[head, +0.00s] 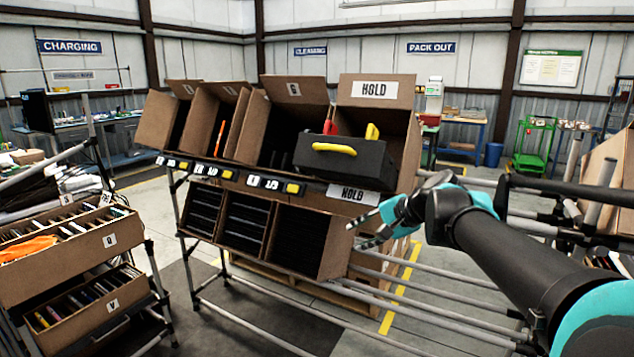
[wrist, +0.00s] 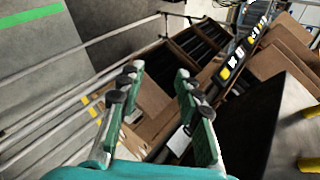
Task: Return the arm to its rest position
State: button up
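My gripper (head: 371,228) is at the end of my arm, just to the right of the lower row of cartons in the head view. In the wrist view my gripper (wrist: 160,108) shows two teal-green fingers with dark joints, spread apart with nothing between them. A dark toolbox with a yellow handle (head: 345,165) sits in the HOLD carton (head: 405,124), above and left of my gripper. Red and yellow items stick up from it. In the wrist view the toolbox (wrist: 262,130) is at the right, apart from the fingers.
A rack of tilted cartons (head: 208,117) stands ahead, with a lower row of cartons (head: 300,243) holding dark items. Metal tubes (head: 430,310) run below my arm. Cartons of small goods (head: 60,250) stand at the left. A green cart (head: 535,145) is far right.

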jog(key=s+d+f+n+g+h, duration=0.1)
jog(key=s+d+f+n+h, duration=0.1)
jog(key=f, duration=0.6)
jog(key=s+d+f+n+g+h, duration=0.1)
jog(key=s+d+f+n+h, duration=0.1)
jog(key=f, duration=0.6)
jog(key=s+d+f+n+h, duration=0.3)
jog(key=s+f+n, duration=0.3)
jog(key=s+f, duration=0.1)
jog(key=shift+d+f+g, duration=0.35)
jog(key=shift+f+g, duration=0.05)
jog(key=shift+f, duration=0.05)
